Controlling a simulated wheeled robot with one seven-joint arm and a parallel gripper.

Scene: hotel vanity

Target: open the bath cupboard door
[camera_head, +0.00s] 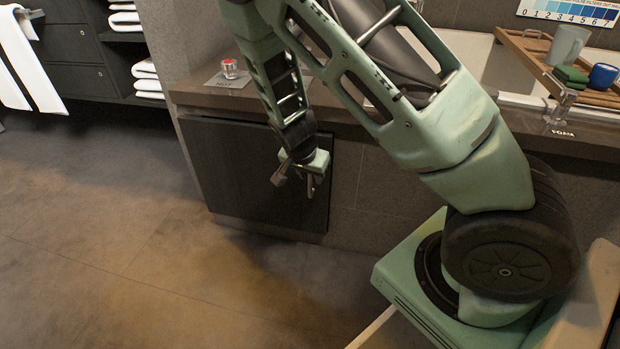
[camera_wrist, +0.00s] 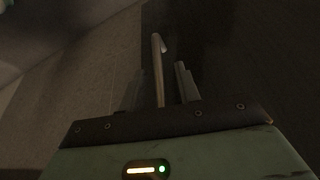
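The bath cupboard door (camera_head: 235,165) is a dark panel in the front of the bath surround, and it looks shut. My gripper (camera_head: 295,181) is in front of the door's right part. In the wrist view a pale bar handle (camera_wrist: 158,65) with a bent end stands between the two fingers of my gripper (camera_wrist: 161,88). The fingers are apart, with a gap visible on each side of the bar, so my gripper is open around it. I cannot pick out the handle clearly in the head view, where my gripper partly covers that area.
A bath tray (camera_head: 535,62) with a mug and blue cup is at the upper right. Shelves with towels (camera_head: 147,75) stand at the left. The floor (camera_head: 130,230) before the door is clear.

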